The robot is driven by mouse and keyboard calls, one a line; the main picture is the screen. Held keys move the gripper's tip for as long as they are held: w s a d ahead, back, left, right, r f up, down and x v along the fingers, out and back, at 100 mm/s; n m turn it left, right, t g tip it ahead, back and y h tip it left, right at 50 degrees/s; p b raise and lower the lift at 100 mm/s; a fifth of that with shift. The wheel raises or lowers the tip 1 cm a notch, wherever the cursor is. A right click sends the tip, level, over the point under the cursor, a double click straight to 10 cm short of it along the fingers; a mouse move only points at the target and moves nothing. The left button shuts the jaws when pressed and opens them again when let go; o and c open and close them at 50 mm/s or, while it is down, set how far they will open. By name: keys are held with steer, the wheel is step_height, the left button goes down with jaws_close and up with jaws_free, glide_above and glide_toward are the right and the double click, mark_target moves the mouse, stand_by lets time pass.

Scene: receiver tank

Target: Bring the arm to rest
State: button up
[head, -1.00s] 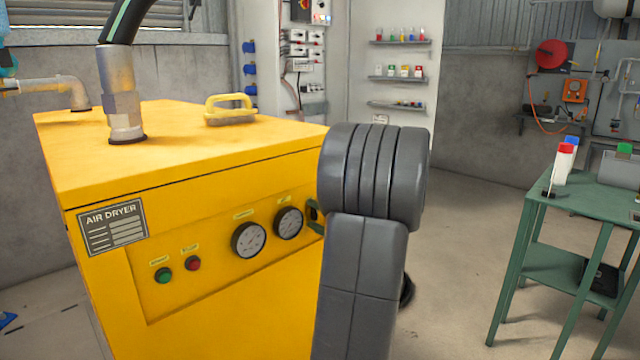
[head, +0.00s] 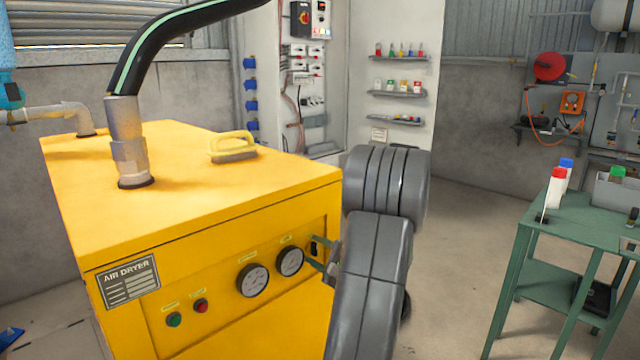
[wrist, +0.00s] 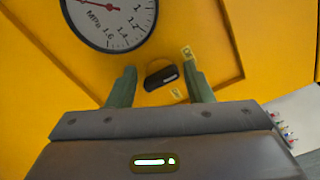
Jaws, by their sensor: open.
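My gripper (wrist: 160,86) is open in the wrist view, with its two green fingers apart and pointing at the yellow air dryer's front panel (wrist: 215,35). A small black rocker switch (wrist: 162,76) shows between the fingers; nothing is held. I cannot tell whether the fingers touch the panel. In the head view the arm (head: 375,255) stands bent in front of the dryer's right end. The fingers show partly beside it, near the switch (head: 316,244); the rest of the gripper is hidden behind the arm.
The yellow air dryer (head: 200,225) fills the left, with gauges (head: 253,280), a green button (head: 174,319), a red button (head: 201,305), a top handle (head: 233,148) and a black hose (head: 150,45). A green table (head: 590,220) with bottles stands right. Bare floor lies between.

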steer(key=shift+w+d+r+m+p, duration=0.15)
steer(key=shift+m+p, duration=1.4)
steer(key=shift+p, duration=1.65)
steer(key=shift+s+a+r+m+p, duration=0.15)
steer(key=shift+m+p, duration=1.4)
steer(key=shift+p, duration=1.65)
steer(key=m+p, duration=0.2)
steer(key=p, duration=0.2)
steer(key=m+p, duration=0.2)
steer(key=p, duration=0.3)
steer(key=shift+w+d+m, duration=0.15)
steer(key=shift+m, duration=0.15)
steer(key=shift+p, duration=0.5)
steer(key=shift+f+m+p, duration=0.2)
steer(key=shift+m+p, duration=0.35)
steer(key=shift+m, duration=0.05)
